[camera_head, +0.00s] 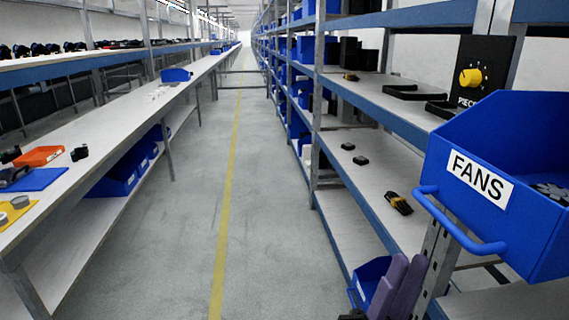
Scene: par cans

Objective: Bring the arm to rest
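My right gripper (405,266) shows at the bottom right, with two purple-grey fingers pointing up, side by side and close together. I see nothing held between the fingertips, but a narrow gap or contact between them cannot be made out. The fingers are in front of the right shelf's metal upright (436,262), below and to the left of the blue FANS bin (455,200). Whether they touch the shelf cannot be told. The rest of this arm is mostly out of frame. My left gripper is not in view.
The right shelf (385,180) holds small dark parts and a black box with a yellow knob (483,75). A small blue bin (366,284) is beside the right gripper. A long workbench (90,155) runs along the left. The aisle floor (185,225) between is clear.

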